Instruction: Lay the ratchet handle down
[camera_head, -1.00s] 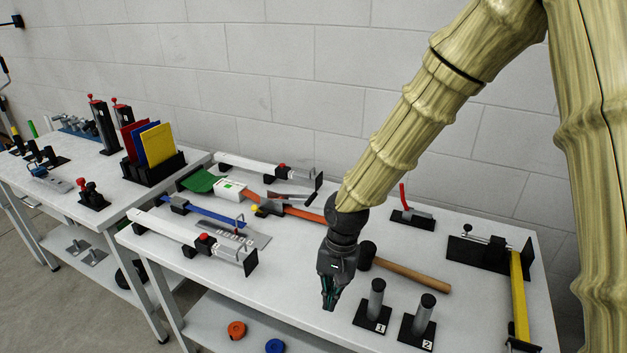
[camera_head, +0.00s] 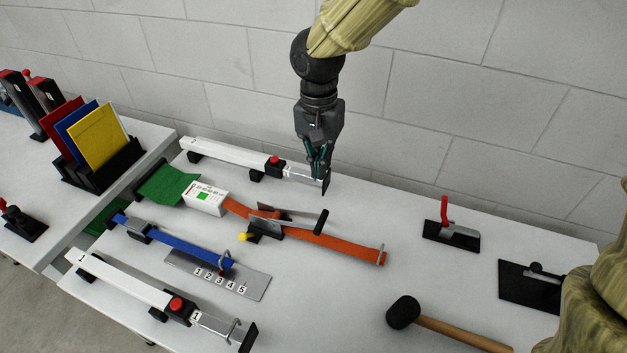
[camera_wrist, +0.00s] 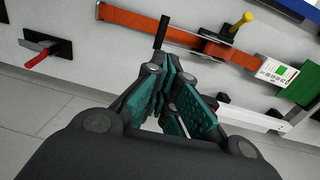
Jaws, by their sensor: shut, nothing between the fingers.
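The ratchet (camera_head: 265,226) sits on an orange strap (camera_head: 340,247) on the table. Its metal handle (camera_head: 285,212) ends in a black grip (camera_head: 321,221) and looks raised at an angle above the strap; how steep I cannot tell. A yellow knob (camera_head: 243,237) is at its left. The wrist view also shows the black grip (camera_wrist: 161,32) and the orange strap (camera_wrist: 135,22). My gripper (camera_head: 319,173) points down, shut and empty, behind the ratchet and apart from it. It is near the right end of the rear white clamp bar (camera_head: 235,154) and partly covers that end.
A white box (camera_head: 205,198) and green cloth (camera_head: 168,185) lie left of the ratchet. A blue strap (camera_head: 190,240), numbered plate (camera_head: 240,280) and front clamp bar (camera_head: 125,282) are nearer.

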